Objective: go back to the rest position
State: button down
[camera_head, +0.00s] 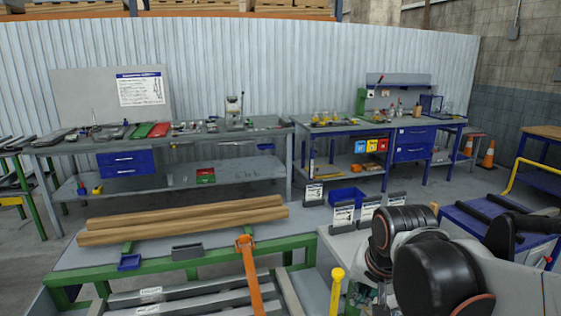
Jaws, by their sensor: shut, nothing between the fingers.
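My arm shows at the lower right of the head view, with black round joint caps and pale links. It is folded close to my body, over the grey tabletop (340,245) at the right. My gripper does not show; it is hidden behind the arm links or outside the picture. Long wooden beams (185,217) lie on the green-framed runout table (200,256) at the left. No object shows as held.
Numbered black-and-white signs (343,214) and a blue bin (346,195) stand behind my arm. An orange bar (251,275) and a yellow-topped post (336,290) rise in front. A blue cart (470,221) is at right. Workbenches (70,148) line the back wall.

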jog(key=s+d+r+n+t, duration=0.1)
jog(key=s+n, duration=0.4)
jog(key=s, duration=0.6)
jog(key=shift+d+t, duration=0.8)
jog(key=shift+d, duration=0.35)
